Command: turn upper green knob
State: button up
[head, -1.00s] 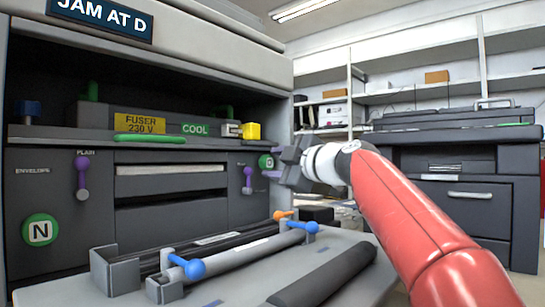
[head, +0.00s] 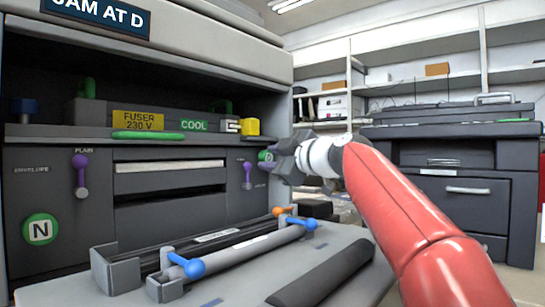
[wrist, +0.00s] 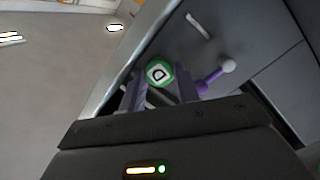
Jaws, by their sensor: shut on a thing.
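A round green knob marked D (head: 265,155) is on the right part of the grey printer's front panel, partly hidden behind my gripper. It is higher in the head view than the green knob marked N (head: 40,230) at the lower left. My gripper (head: 272,166) reaches in from the right. In the wrist view, the D knob (wrist: 160,72) sits between the two purplish fingers of my gripper (wrist: 157,90), which are shut on it. The letter D looks tilted there. The exact finger contact is partly hidden.
A purple lever (head: 248,174) is close to the left of the D knob; another purple lever (head: 81,175) is farther left. A grey cartridge with blue handles (head: 192,268) lies on the surface in front. A dark printer (head: 455,180) stands at right.

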jog(key=shift+m+p, duration=0.3)
jog(key=shift+m, duration=0.9)
jog(key=o, duration=0.7)
jog(key=b+v, duration=0.2)
jog(key=v, duration=0.5)
jog(key=shift+s+d+r+b, duration=0.15)
jog(key=shift+s+d+b, duration=0.1)
jog(key=shift+d+b, duration=0.05)
